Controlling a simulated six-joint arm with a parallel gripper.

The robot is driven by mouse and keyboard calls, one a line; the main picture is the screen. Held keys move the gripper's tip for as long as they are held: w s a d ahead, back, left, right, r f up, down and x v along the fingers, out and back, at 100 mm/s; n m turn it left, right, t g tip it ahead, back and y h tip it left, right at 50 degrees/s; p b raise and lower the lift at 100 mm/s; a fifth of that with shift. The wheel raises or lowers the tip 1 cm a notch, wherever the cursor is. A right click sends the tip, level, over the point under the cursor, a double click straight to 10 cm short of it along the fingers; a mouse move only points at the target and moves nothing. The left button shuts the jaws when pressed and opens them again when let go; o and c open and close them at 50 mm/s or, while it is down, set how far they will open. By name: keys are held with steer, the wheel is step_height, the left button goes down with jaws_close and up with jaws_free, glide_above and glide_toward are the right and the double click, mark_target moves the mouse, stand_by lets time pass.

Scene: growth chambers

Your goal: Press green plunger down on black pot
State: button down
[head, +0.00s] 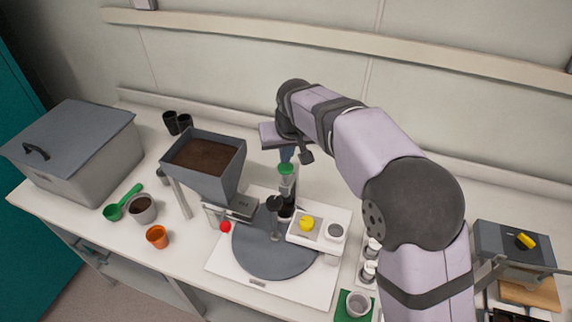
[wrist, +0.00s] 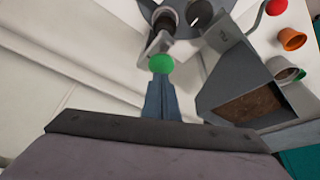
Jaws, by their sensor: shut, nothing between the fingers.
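The green plunger (head: 287,169) has a rounded green top and stands upright on its stand at the back of the grey round turntable. My gripper (head: 287,156) is shut and empty, pointing down just above the green top. In the wrist view the green plunger (wrist: 160,64) shows right at the tips of my gripper (wrist: 160,78); I cannot tell whether they touch. A black pot (head: 286,212) sits low under the plunger, partly hidden by a dark-topped post. A dark round opening, perhaps the pot's, shows beyond the plunger in the wrist view.
A soil hopper (head: 228,172) stands close on the left. The turntable (head: 270,255) carries a dark-knobbed post (head: 275,204) in front. An orange pot (head: 157,236) and a green scoop (head: 114,211) lie farther left.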

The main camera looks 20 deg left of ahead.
mark_target(286, 167)
steer(key=shift+f, duration=0.2)
steer(key=shift+f+b, duration=1.1)
steer(key=shift+f, duration=0.45)
steer(key=shift+s+d+f, duration=0.1)
steer(key=shift+s+f, duration=0.05)
steer(key=shift+f, duration=0.1)
stand_by(0.5)
steer(key=shift+r, duration=0.15)
step_height(286, 167, up, 10)
steer(key=p, duration=0.8)
steer(key=shift+w, duration=0.2)
stand_by(0.3)
